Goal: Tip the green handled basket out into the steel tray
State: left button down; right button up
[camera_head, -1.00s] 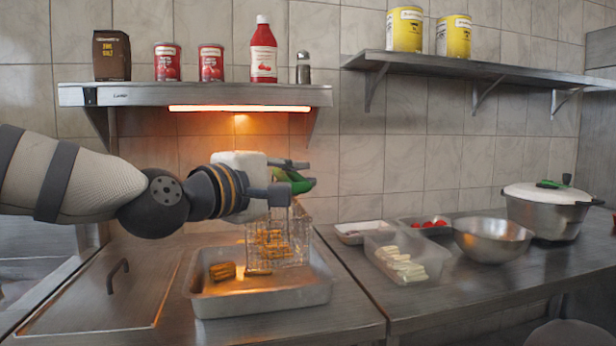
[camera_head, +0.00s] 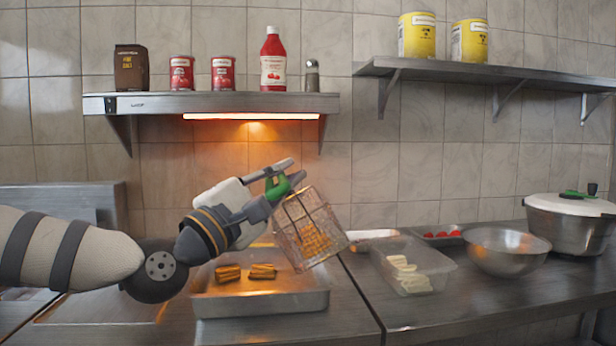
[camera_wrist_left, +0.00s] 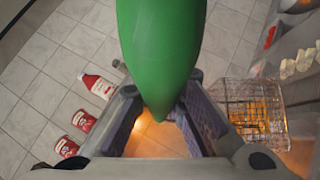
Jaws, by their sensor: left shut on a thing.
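My left gripper (camera_head: 272,190) is shut on the green handle (camera_head: 279,187) of the wire basket (camera_head: 311,228). The basket is tilted above the right part of the steel tray (camera_head: 262,303), with golden fried pieces still inside its mesh. In the left wrist view the green handle (camera_wrist_left: 160,50) fills the top middle between the fingers, and the basket (camera_wrist_left: 250,110) shows at the right. My right gripper is not in view.
A clear container (camera_head: 413,264) with pale pieces, a steel bowl (camera_head: 506,250) and a lidded pot (camera_head: 571,222) stand on the right counter. A shelf (camera_head: 212,104) with a lit heat lamp hangs above the tray, carrying cans and a red bottle.

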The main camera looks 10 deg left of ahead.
pick_arm(q)
jog(key=s+a+f+m+g+y+b, duration=0.1)
jog(key=a+f+m+y+b, duration=0.3)
jog(key=f+m+y+b, duration=0.4)
jog(key=s+a+f+m+g+y+b, duration=0.1)
jog(key=a+f+m+g+y+b, duration=0.2)
jog(key=b, duration=1.3)
jog(key=s+a+f+m+g+y+b, duration=0.1)
jog(key=s+a+f+m+y+b, duration=0.1)
jog(key=a+f+m+y+b, duration=0.5)
notch_tip(320, 180, down, 7)
jog(key=m+y+b, duration=0.6)
jog(key=m+y, duration=0.5)
jog(key=y, duration=0.1)
jog(key=shift+g+y, duration=0.4)
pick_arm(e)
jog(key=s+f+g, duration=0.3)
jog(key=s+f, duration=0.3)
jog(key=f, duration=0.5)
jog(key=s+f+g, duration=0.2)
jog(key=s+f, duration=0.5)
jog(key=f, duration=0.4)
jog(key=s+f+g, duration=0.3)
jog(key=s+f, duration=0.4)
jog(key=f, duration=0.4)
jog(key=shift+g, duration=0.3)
pick_arm(q)
jog(key=shift+r, duration=0.1)
